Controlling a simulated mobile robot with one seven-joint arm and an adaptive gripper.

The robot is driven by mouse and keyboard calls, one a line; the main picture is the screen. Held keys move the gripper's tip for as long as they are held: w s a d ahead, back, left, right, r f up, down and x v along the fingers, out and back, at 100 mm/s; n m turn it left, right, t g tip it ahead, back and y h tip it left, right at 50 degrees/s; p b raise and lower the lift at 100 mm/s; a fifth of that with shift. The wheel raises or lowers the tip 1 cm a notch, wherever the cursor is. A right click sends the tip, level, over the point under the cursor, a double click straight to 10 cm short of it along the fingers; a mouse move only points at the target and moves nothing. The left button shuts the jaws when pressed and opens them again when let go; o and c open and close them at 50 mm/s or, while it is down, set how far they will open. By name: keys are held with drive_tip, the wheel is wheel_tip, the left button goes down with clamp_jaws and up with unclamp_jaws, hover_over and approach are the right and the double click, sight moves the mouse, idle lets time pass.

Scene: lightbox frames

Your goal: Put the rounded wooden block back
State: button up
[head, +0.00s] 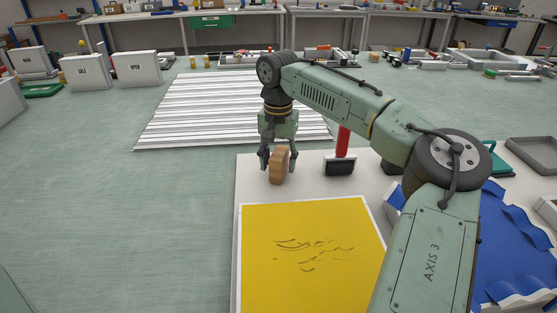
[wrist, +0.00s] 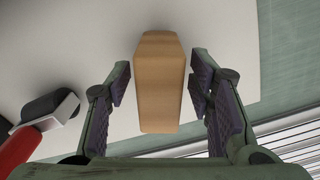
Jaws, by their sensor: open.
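The rounded wooden block (head: 278,166) stands upright on the white table near its far left corner. In the wrist view the wooden block (wrist: 160,82) lies between the two fingers, with a gap on each side. My gripper (head: 279,158) is open and comes down from above around the block. It also shows in the wrist view (wrist: 160,88), its dark ridged pads facing the block. In the head view the block partly hides one finger.
A red-handled tool with a black and white head (head: 340,166) stands right of the block. A yellow sheet (head: 310,260) with dark marks lies in front. Blue wavy material (head: 510,255) is at the right. The table's left edge (head: 236,200) is close.

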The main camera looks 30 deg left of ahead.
sight(278, 154)
drive_tip(key=shift+r, duration=0.1)
wheel_tip(278, 154, up, 12)
drive_tip(key=b, duration=0.1)
drive_tip(key=shift+b, duration=0.4)
